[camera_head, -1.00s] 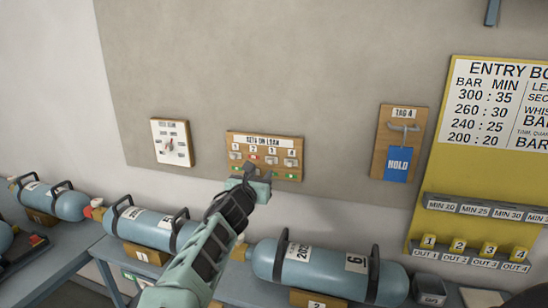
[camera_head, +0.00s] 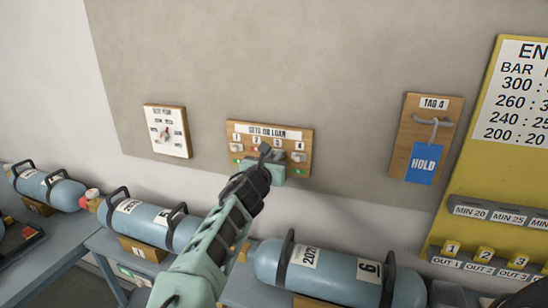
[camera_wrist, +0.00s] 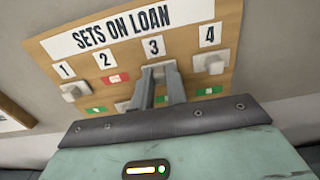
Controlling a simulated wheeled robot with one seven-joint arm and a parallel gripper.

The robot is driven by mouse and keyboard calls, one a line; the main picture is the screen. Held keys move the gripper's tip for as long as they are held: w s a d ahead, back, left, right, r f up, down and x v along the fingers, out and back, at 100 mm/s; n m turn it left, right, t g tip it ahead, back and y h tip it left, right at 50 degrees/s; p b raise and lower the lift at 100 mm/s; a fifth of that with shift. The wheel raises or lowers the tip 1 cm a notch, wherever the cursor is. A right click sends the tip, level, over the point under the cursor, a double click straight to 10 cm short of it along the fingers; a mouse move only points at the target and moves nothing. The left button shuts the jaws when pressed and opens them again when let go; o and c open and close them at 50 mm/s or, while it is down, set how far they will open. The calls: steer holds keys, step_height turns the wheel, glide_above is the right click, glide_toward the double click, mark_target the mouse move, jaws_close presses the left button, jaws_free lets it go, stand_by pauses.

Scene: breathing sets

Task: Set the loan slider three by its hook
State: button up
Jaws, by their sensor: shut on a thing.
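The loan board (camera_head: 305,138), headed SETS ON LOAN, is a wooden panel on the wall with numbered sliders. In the wrist view my gripper (camera_wrist: 162,82) is shut on slider three (camera_wrist: 157,71), a pale knob under the number 3. A green patch (camera_wrist: 161,100) shows below it, partly hidden by the fingers. In the head view my gripper (camera_head: 268,153) covers the board's lower middle. Slider one (camera_wrist: 72,92) and slider four (camera_wrist: 208,63) sit high, with green below. Slider two (camera_wrist: 122,106) sits lower, under a red patch. The TAG 4 hook (camera_head: 434,121) holds a blue HOLD tag (camera_head: 423,163).
A small white dial panel (camera_head: 166,130) is left of the board. Blue cylinders (camera_head: 340,275) with black handles lie on the bench below. A yellow entry board (camera_head: 500,175) with number tags is at the right. The wall between the panels is clear.

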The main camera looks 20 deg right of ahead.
jaws_close()
steer(key=shift+f+b, duration=1.95)
steer(key=shift+f, duration=0.95)
steer(key=o, duration=0.6)
jaws_free()
steer(key=b+v, duration=0.5)
steer(key=v, duration=1.2)
steer(key=shift+s+a+b, duration=0.15)
steer(key=shift+b, duration=0.25)
